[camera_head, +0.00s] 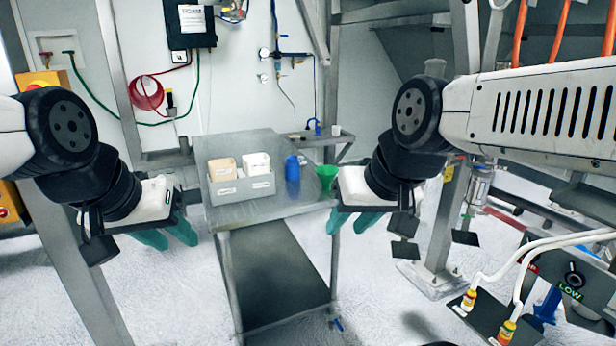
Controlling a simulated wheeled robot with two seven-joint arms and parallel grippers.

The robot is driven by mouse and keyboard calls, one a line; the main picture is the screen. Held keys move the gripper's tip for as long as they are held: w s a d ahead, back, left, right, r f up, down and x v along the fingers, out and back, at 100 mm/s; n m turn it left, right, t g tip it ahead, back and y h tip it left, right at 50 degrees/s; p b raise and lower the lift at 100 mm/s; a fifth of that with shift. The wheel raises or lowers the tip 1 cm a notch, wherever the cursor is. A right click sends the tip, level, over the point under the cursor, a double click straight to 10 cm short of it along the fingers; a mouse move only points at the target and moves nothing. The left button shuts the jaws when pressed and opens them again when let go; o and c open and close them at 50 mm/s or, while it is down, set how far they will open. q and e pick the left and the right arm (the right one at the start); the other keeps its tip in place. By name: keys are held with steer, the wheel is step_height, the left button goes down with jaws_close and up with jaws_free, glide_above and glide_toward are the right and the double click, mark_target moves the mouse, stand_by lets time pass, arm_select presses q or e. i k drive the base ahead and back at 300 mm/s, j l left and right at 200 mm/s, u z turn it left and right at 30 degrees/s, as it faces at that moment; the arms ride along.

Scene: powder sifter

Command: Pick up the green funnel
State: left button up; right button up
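The green funnel (327,174) is at the right edge of the metal table (245,212), wide mouth up, just right of a blue bottle (292,170). My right gripper (354,221) has green fingers, which look apart and empty. In the picture it is just below and right of the funnel, and I see no contact. My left gripper (168,237) also has green fingers, which look apart and empty. It is left of the table's front edge, well away from the funnel. The funnel's lower end is hard to make out.
A grey bin (242,189) with a tan container (222,168) and a white container (256,162) stands on the table. The table's front strip is bare. A metal post (440,225) stands to the right. A small shelf (335,139) is behind the funnel.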

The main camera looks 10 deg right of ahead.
mark_target(326, 180)
steer(key=i+l+u, duration=0.15)
steer(key=i+l, duration=0.2)
steer(key=i+l+u, duration=0.15)
steer(key=i+l, duration=0.15)
steer(key=l, duration=0.2)
steer(key=i+l+u, duration=0.15)
steer(key=i+l, duration=0.15)
steer(key=l, duration=0.15)
